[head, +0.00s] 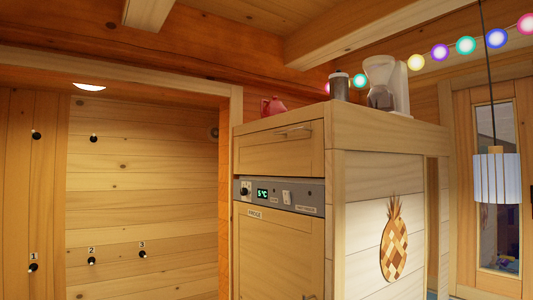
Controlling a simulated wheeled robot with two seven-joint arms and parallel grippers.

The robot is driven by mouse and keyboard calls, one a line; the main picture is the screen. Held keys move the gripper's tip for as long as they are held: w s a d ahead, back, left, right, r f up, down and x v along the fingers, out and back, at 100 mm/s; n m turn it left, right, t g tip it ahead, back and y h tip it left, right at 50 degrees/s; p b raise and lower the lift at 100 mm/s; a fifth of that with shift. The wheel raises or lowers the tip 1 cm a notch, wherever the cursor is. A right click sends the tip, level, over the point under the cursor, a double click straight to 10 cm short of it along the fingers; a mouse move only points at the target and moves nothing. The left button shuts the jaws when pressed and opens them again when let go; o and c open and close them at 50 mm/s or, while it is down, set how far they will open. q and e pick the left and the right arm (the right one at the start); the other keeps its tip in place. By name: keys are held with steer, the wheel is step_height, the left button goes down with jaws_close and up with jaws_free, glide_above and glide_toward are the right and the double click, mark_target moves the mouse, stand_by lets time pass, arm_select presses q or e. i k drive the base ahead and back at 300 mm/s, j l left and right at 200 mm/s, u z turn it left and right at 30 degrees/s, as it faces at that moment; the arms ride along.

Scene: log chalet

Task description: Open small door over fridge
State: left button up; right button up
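The small door (275,150) is a wooden panel above the fridge (270,255), with a metal bar handle (294,131) near its upper right. It looks shut. A grey control strip (280,194) with a lit green display runs between the small door and the fridge door. The fridge door is wooden, carries a small label, and looks shut. Neither of my grippers shows in the head view.
A red object (273,106), a dark canister (340,87) and a coffee maker (386,86) stand on the cabinet top. A lamp (497,177) hangs at right. Numbered hooks line the left wall (150,200). A ceiling beam (350,35) passes above.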

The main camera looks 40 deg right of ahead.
mark_target(298, 149)
steer(key=z, duration=0.6)
steer(key=i+l+z, duration=0.1)
steer(key=z, duration=0.4)
steer(key=i+l+z, duration=0.15)
steer(key=z, duration=0.35)
steer(key=i+l+z, duration=0.15)
steer(key=z, duration=0.3)
